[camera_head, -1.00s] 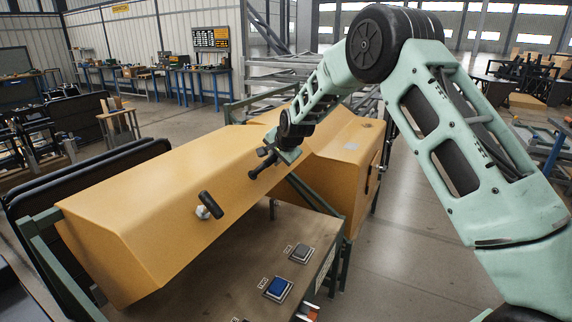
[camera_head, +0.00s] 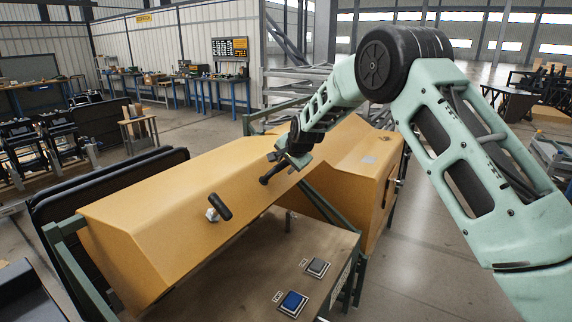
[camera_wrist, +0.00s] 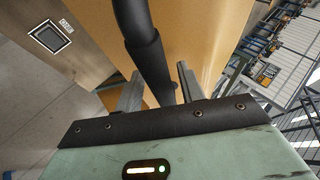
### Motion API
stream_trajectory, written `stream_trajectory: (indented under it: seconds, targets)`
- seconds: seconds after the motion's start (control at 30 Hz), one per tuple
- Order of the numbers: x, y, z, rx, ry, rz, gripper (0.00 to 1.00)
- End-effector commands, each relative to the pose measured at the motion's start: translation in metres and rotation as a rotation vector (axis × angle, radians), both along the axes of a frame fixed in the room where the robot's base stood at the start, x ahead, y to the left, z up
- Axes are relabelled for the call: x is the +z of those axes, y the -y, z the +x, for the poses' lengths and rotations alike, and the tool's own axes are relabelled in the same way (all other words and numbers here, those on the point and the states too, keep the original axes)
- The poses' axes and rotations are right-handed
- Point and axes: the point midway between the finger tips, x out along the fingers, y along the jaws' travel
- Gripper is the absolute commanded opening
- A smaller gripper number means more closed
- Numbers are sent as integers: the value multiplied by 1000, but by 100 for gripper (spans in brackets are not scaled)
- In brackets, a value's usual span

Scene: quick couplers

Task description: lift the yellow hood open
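The yellow hood (camera_head: 165,215) is the long box-shaped cover over the bench in front. It is tilted, and its lower edge hangs above the bench top. A black T-shaped knob (camera_head: 218,207) on a silver base sits on its face. A narrow gap shows by the right finger, but the fingers seem closed on the bar. The contact itself is partly hidden.
A second yellow cover (camera_head: 372,185) stands behind at the right. The bench top (camera_head: 250,265) carries a blue button (camera_head: 292,302) and a grey button (camera_head: 317,267). Green frame posts (camera_head: 70,270) and dark panels (camera_head: 45,205) stand at the left. Open floor lies to the right.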

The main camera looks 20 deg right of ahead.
Motion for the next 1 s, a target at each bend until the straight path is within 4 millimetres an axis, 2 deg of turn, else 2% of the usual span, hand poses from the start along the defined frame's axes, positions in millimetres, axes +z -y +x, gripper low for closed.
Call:
stream_trajectory:
  seconds: [0.2, 0.37, 1.0]
  targets:
    - [1, 0, -1, 1, 0, 1, 39]
    - [11, 0, -10, 1, 2, 0, 39]
    - [108, 4, -98, 2, 3, 0, 39]
